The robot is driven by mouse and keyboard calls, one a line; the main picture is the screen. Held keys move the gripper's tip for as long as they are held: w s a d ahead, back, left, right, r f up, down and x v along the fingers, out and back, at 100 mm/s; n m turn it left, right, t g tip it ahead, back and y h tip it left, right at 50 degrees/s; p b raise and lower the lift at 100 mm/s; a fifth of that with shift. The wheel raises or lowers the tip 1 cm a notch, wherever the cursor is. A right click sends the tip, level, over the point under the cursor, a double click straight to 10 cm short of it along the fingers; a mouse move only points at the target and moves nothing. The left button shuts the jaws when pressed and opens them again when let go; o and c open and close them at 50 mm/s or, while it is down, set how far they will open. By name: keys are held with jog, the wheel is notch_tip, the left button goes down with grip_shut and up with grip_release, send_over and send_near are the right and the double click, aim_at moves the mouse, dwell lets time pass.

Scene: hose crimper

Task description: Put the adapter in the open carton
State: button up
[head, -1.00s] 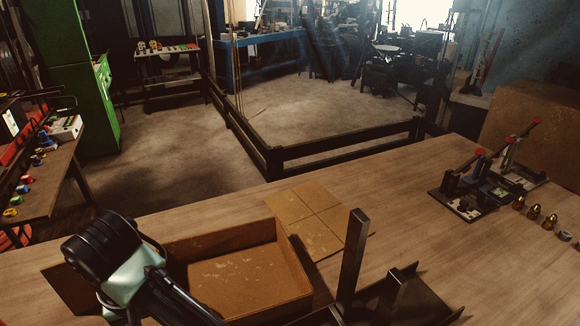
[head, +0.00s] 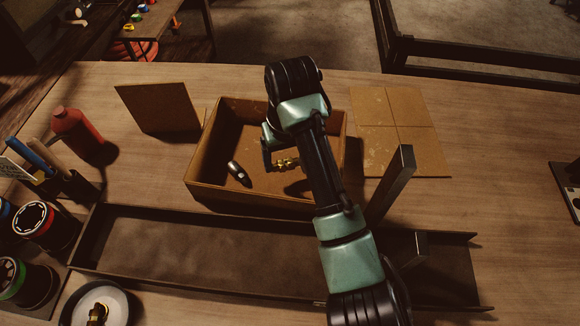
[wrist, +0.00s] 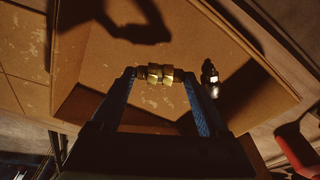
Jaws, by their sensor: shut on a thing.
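The open carton (head: 196,178) is a shallow brown box on the wooden bench, with its top open. My gripper (wrist: 155,78) is shut on the adapter, a short ribbed brass fitting (wrist: 153,73), held crosswise between the fingertips. The adapter also shows in the head view (head: 285,163), within the carton's outline. My gripper is over the carton's inside, and the fitting appears above the floor, its exact height unclear. A small dark and silver part (head: 238,172) lies in the carton's left side. My arm hides part of the carton's right side.
A long dark metal channel (head: 170,246) runs in front of the carton, with an upright post (head: 389,183) at its right. A red bottle (head: 76,132), tool holder and round tins stand left. A brown panel (head: 160,106) is behind left; flat brown squares (head: 405,130) lie right.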

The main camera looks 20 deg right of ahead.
aim_at(287, 166)
jog(key=shift+f, duration=2.15)
jog(key=shift+f, duration=0.2)
jog(key=o, duration=1.3)
notch_tip(287, 166, up, 12)
jog(key=s+p, duration=0.1)
jog(key=p, duration=0.2)
jog(key=shift+s+r, duration=0.2)
jog(key=shift+s, duration=0.2)
